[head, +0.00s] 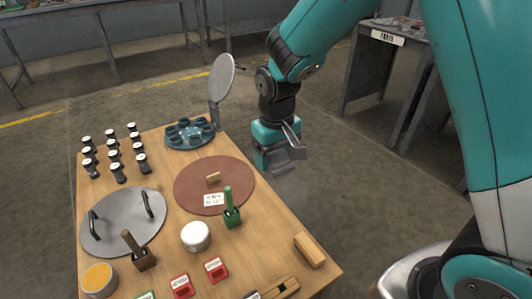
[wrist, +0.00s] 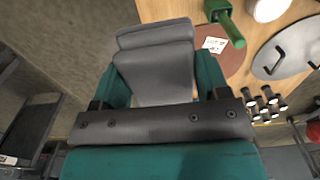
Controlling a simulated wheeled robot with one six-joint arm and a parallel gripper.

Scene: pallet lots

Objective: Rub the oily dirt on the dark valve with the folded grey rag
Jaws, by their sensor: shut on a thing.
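My gripper (head: 277,158) is shut on the folded grey rag (head: 289,154) and holds it beyond the right edge of the wooden table. In the wrist view the rag (wrist: 155,70) lies in layers between my teal fingers (wrist: 155,85). I cannot tell for certain which thing is the dark valve. Several small dark, pale-topped pieces (head: 117,172) stand in rows at the table's back left. A dark blue round stand (head: 190,133) with several cup-like parts is at the back. No oily dirt can be made out on either.
On the table (head: 160,268) are a brown round mat (head: 240,180), a green-handled tool (head: 231,212), a grey disc with handles (head: 123,228), a white pot (head: 195,236), red blocks (head: 216,269) and a wooden block (head: 309,250). A round mirror-like disc (head: 222,78) stands upright at the back edge.

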